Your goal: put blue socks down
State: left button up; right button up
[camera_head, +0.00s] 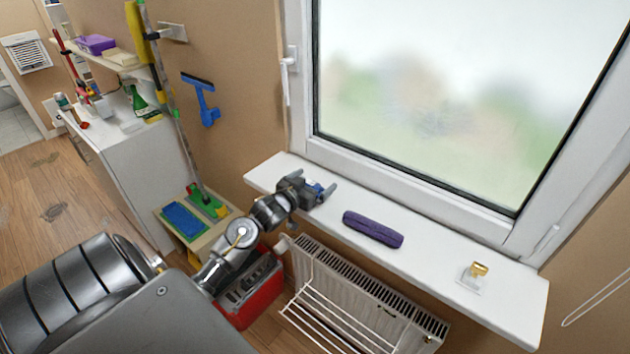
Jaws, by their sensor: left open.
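My left gripper (321,192) is over the left part of the white windowsill (440,259), its jaws open. My right gripper is not in view.
A rolled purple cloth (373,229) lies on the sill to the right of my gripper. Below are a radiator (350,295) and a red toolbox (252,298). The window (430,90) is behind the sill.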

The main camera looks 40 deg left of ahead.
pick_arm(q)
jog(key=shift+r, duration=0.2)
jog(key=shift+s, duration=0.3)
jog(key=s+d+r+b, duration=0.1)
jog(key=s+b, duration=0.1)
jog(key=s, duration=0.9)
jog(key=shift+r, duration=0.4)
